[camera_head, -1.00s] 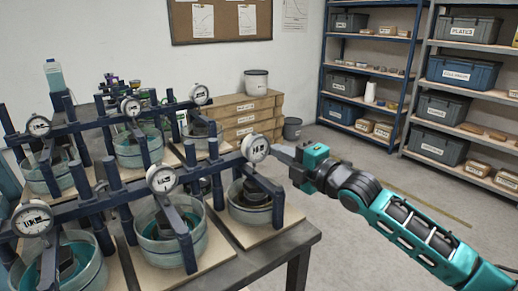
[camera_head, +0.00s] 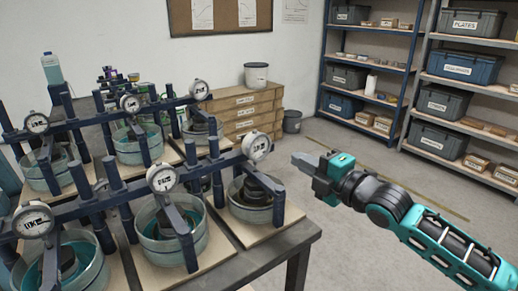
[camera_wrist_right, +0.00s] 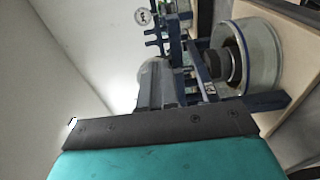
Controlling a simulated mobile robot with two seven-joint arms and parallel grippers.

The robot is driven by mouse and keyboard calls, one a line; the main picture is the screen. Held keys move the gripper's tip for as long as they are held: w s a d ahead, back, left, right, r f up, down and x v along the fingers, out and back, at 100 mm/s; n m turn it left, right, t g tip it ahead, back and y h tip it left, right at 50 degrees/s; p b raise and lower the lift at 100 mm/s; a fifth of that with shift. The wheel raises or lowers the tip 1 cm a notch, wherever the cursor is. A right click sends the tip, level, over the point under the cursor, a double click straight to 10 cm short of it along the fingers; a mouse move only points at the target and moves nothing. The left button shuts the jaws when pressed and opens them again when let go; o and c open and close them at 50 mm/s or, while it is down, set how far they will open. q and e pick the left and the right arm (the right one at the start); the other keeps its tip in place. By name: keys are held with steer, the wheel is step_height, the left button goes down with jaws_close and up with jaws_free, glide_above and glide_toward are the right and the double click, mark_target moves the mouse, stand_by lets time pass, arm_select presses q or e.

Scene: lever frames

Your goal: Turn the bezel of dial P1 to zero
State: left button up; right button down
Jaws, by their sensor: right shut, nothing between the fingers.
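Several round white dials sit on dark blue lever frames over glass bowls; their labels are too small to read, so I cannot tell which is P1. The nearest dial to my right gripper (camera_head: 296,160) is the front row's right-end dial (camera_head: 256,147). The gripper is shut and empty, just right of that dial with a small gap in the head view. Other front-row dials are the middle one (camera_head: 162,178) and the left one (camera_head: 34,221). In the wrist view the shut fingers (camera_wrist_right: 155,85) partly hide a round pale dial (camera_wrist_right: 152,71). My left gripper is out of view.
A glass bowl (camera_head: 238,212) stands on a wooden board below the right-end dial. Shelves with bins (camera_head: 462,67) stand at the back right; the floor between is mostly clear.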

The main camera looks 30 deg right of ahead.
mark_target(259, 147)
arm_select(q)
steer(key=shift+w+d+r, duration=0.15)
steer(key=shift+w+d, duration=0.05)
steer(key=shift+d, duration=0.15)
arm_select(e)
steer(key=w+a+r, duration=0.1)
steer(key=w+r, duration=0.1)
steer(key=w, duration=0.4)
steer(key=shift+a, duration=0.15)
arm_select(q)
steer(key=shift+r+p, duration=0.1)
steer(key=shift+p, duration=0.2)
arm_select(e)
steer(key=shift+a+r, duration=0.1)
steer(key=shift+a, duration=0.05)
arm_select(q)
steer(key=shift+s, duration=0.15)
arm_select(e)
steer(key=shift+s, duration=0.1)
stand_by(0.4)
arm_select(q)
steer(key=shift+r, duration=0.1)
arm_select(e)
steer(key=shift+f, duration=0.25)
arm_select(q)
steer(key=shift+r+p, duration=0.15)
steer(key=shift+p, duration=0.15)
arm_select(e)
steer(key=shift+f, duration=0.15)
steer(key=shift+d, duration=0.2)
